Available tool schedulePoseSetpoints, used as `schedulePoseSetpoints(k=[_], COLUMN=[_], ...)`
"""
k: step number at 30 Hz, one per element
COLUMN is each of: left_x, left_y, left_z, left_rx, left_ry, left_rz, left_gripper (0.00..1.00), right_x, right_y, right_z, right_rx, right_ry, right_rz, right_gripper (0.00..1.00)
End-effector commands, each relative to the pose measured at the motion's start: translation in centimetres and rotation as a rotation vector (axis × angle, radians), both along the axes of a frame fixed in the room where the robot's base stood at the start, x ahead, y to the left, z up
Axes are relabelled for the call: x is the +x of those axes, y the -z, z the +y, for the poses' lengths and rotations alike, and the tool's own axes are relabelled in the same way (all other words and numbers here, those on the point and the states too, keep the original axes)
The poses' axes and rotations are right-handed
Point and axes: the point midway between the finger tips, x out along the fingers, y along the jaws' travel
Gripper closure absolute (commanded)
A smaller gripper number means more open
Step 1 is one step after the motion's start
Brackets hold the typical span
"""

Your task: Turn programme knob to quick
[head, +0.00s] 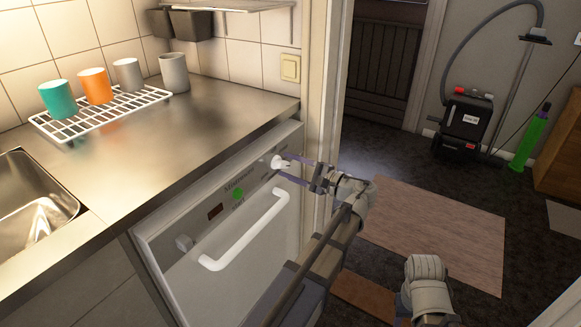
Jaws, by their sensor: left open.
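The white programme knob (277,162) sits at the upper right end of the dishwasher's front panel (205,200). Its pointer and the setting marks are too small to read. My left gripper (283,167) is open, facing the panel. Its two dark fingers reach toward the knob, one near its upper side and one lower. I cannot tell whether they touch it. My right gripper does not show clearly; only a pale part of my arm is at the bottom right.
A green button (238,194), a dark display (215,212) and a pale square knob (184,243) are on the same panel. A white door handle (245,232) sticks out below. The steel worktop (190,125) overhangs above. A door frame (323,100) stands close on the right.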

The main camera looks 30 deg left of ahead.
Motion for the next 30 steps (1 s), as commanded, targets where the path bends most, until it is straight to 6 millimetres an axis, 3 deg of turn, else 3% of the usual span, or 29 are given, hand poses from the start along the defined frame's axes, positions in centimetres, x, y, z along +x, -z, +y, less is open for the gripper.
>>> schedulePoseSetpoints(k=[5, 18, 30], left_x=[0.0, -0.5, -0.6], left_y=[0.0, 0.0, 0.0], left_z=[-1.0, -7.1, -7.8], left_rx=[0.001, 0.0, 0.0], left_ry=[0.003, 0.001, 0.0], left_rz=[0.0, 0.0, 0.0], left_gripper=[0.44, 0.44, 0.44], right_x=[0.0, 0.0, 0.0], right_y=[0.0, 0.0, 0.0], right_z=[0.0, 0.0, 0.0], right_rx=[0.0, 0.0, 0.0], right_ry=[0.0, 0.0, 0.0], right_rz=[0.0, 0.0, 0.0], right_gripper=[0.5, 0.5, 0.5])
